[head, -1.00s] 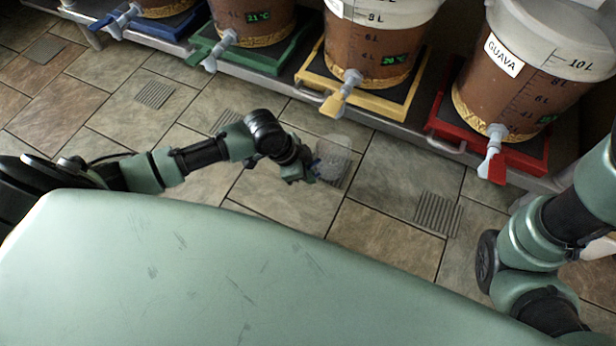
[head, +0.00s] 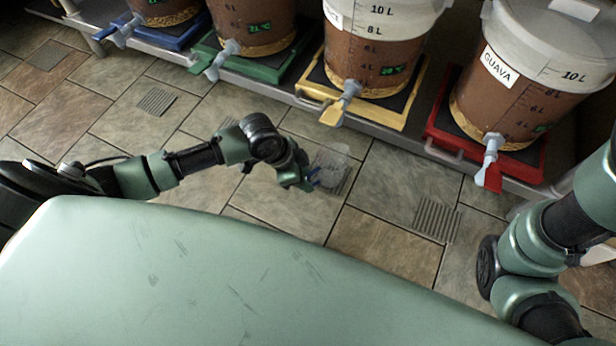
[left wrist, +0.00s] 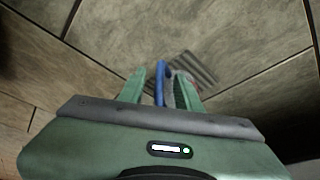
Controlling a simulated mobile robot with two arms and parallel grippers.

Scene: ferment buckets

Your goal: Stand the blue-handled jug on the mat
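The clear jug (head: 333,160) with a blue handle (head: 316,176) shows low near the floor in the head view, over a grey ribbed mat (head: 343,184). It looks upright. My left gripper (head: 305,182) is at its handle side. In the left wrist view, the blue handle (left wrist: 160,82) is between the two green fingers of my left gripper (left wrist: 160,88), with a visible gap on each side, so the gripper looks open around it. The ribbed mat (left wrist: 195,70) lies beyond; the clear jug body is hard to make out there. My right gripper is out of view.
Several buckets with taps stand along a low shelf: the guava one (head: 510,90) on a red tray (head: 515,158), others on yellow (head: 400,118), green (head: 290,62) and blue trays. More ribbed mats lie on the tiles (head: 437,218) (head: 156,100). Tiled floor between is clear.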

